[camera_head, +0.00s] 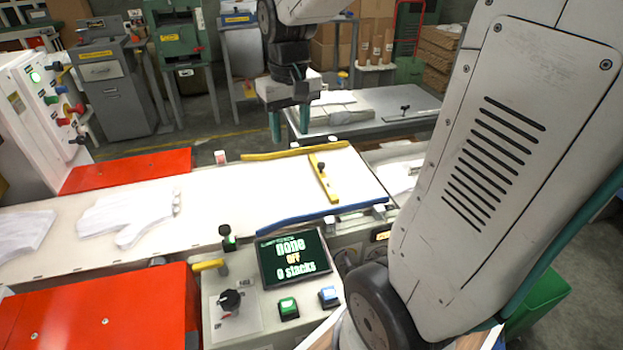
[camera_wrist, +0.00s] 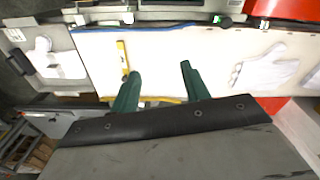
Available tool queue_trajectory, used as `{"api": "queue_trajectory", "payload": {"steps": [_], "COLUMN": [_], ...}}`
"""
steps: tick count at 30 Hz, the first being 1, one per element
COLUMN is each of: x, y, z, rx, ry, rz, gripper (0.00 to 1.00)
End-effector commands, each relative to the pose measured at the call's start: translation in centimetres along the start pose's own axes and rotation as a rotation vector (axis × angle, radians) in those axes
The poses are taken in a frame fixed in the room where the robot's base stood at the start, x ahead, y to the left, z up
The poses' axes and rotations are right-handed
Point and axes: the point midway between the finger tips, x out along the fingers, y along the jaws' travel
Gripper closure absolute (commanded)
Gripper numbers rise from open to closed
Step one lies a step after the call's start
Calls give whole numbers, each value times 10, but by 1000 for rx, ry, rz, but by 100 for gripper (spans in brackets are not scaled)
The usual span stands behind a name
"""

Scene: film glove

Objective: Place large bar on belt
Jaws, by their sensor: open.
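My gripper (camera_head: 289,122) is open and empty above the far side of the white belt (camera_head: 240,190). Its two green fingers point down and stand apart in the wrist view (camera_wrist: 158,72). A yellow bar with a black knob (camera_head: 323,177) lies across the right part of the belt; it also shows in the wrist view (camera_wrist: 122,56), just beyond one finger. A grey bar with a black knob (camera_head: 408,115) lies on the grey side table (camera_head: 380,97) behind the belt. I cannot tell by a label which is the large bar.
A yellow rail (camera_head: 262,156) and a blue rail (camera_head: 315,214) edge the belt. White gloves (camera_head: 125,220) lie on its left part. A control screen (camera_head: 294,256) reads "none", "off", "0 stacks". Red covers (camera_head: 125,172) flank the belt. The belt's middle is clear.

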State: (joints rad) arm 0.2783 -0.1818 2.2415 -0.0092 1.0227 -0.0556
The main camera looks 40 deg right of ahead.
Motion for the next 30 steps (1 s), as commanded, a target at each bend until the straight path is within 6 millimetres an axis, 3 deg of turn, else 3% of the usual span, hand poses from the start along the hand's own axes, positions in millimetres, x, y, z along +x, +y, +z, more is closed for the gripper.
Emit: {"api": "queue_trajectory", "payload": {"steps": [1, 6, 9, 13, 19, 30], "x": [-12, -32, -36, -34, -31, -31], "y": [-14, -45, -55, -61, -63, -63], "z": [22, 96, 134, 170, 191, 192], "rx": [-29, -111, -153, -193, -215, -215], "ry": [15, 35, 47, 55, 57, 57], "rz": [-2, -11, -17, -23, -27, -27], "gripper": [54, 54, 54, 54, 54, 54]}}
